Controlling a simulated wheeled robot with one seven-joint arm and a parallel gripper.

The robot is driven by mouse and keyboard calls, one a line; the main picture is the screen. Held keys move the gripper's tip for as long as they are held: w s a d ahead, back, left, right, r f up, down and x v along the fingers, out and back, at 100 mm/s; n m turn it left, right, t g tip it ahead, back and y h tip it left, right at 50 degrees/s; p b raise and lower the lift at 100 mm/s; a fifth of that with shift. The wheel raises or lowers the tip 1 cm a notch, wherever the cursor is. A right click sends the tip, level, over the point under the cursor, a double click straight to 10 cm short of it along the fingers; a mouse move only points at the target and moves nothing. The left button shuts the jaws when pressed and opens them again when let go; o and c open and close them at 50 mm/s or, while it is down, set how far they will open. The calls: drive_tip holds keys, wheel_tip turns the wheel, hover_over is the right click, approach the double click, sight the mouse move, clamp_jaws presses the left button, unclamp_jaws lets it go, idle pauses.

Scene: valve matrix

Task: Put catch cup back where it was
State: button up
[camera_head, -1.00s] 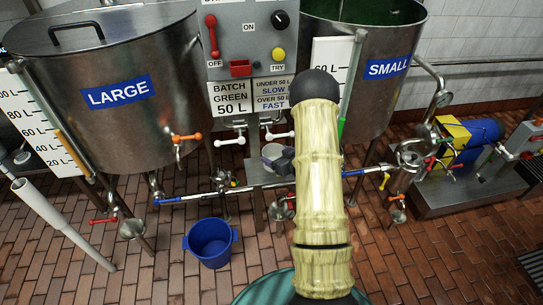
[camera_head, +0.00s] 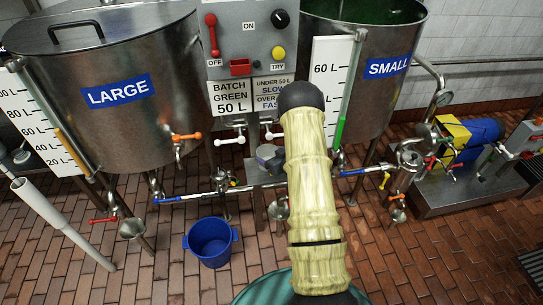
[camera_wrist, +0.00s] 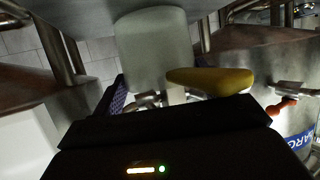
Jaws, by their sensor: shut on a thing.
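The catch cup is a pale, whitish cylinder (camera_wrist: 152,48) at the top middle of the wrist view. It shows small and grey in the head view (camera_head: 266,151), above a small metal shelf (camera_head: 256,174) between the two tanks. In the head view my gripper (camera_head: 276,163) is largely hidden behind my arm. I cannot tell whether the cup touches the shelf.
The LARGE tank (camera_head: 110,125) stands left and the SMALL tank (camera_head: 365,95) right, with a control box (camera_head: 248,40) between. White-handled taps (camera_head: 231,140) and a horizontal pipe (camera_head: 200,195) are close to the cup. A blue bucket (camera_head: 210,243) stands on the floor.

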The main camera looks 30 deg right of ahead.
drive_tip(key=shift+f, duration=0.15)
drive_tip(key=o, duration=1.1)
drive_tip(key=shift+o, duration=0.2)
drive_tip(key=shift+r, duration=0.25)
drive_tip(key=v, duration=1.2)
drive_tip(key=shift+f, duration=0.1)
